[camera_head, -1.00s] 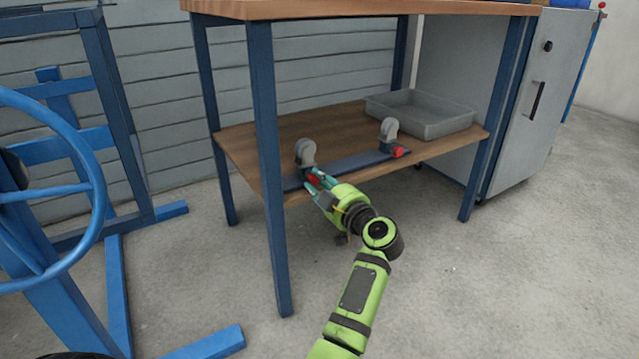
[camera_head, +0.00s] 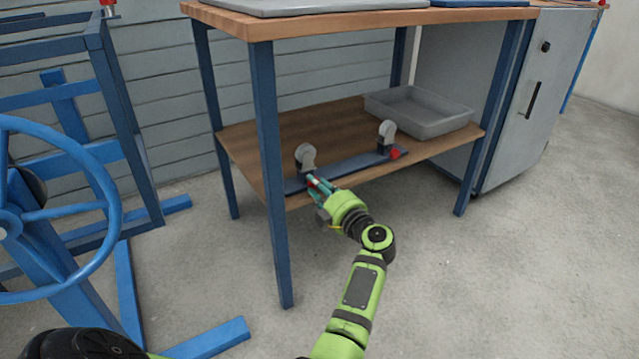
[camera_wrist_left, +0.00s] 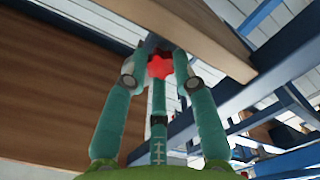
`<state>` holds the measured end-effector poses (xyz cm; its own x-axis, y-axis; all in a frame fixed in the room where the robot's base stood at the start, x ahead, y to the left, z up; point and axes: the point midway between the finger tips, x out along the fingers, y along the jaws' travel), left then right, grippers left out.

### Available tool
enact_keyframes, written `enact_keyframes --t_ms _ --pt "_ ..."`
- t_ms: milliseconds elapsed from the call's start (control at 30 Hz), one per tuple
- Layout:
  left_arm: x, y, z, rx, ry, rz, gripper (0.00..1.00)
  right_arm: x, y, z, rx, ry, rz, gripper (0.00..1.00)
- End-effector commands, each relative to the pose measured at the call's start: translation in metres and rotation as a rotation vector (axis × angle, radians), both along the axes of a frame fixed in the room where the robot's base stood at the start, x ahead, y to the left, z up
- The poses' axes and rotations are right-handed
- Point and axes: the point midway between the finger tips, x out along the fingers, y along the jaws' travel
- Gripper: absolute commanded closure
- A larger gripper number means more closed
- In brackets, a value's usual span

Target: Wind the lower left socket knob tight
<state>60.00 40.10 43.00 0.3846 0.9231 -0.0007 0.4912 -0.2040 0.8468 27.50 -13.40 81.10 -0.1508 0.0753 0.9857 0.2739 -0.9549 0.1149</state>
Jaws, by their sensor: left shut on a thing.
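The lower left socket knob is red and lobed; in the left wrist view the knob (camera_wrist_left: 160,66) sits between the teal fingertips. My left gripper (camera_head: 318,184) is shut on it at the front edge of the lower shelf, and its fingers mostly hide the knob in the head view. The left socket, a grey rounded piece (camera_head: 306,156), stands just behind the fingers on a dark blue rail (camera_head: 348,168). A second grey socket (camera_head: 387,131) with its own red knob (camera_head: 394,154) is at the rail's right end, clear of the gripper. My right gripper is not in view.
The wooden lower shelf (camera_head: 265,150) has a grey tray (camera_head: 420,112) at its back right. A blue table leg (camera_head: 272,190) stands just left of my gripper. A blue handwheel frame (camera_head: 105,225) is at the left. The floor at the right is clear.

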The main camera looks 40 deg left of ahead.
Motion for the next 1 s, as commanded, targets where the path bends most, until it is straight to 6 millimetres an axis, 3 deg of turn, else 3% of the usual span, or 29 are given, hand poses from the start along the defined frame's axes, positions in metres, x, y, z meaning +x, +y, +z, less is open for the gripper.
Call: enact_keyframes --t_ms 600,633,667,700,1000 --pt "-0.0012 0.0024 0.0013 -0.018 -0.05 0.006 1.0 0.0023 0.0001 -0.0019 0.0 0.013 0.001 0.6" --pt "-0.0012 0.0024 0.0013 -0.018 -0.05 0.006 0.65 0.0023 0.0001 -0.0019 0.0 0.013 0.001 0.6" --pt "-0.0012 0.0024 0.0013 -0.017 -0.049 0.006 0.53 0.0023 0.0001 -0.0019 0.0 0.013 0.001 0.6" --pt "-0.0012 0.0021 0.0012 -0.017 -0.049 0.006 0.49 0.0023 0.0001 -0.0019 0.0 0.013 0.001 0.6" --pt "-0.0011 0.0005 -0.0014 -0.021 -0.045 0.004 0.49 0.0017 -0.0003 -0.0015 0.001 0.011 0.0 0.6"
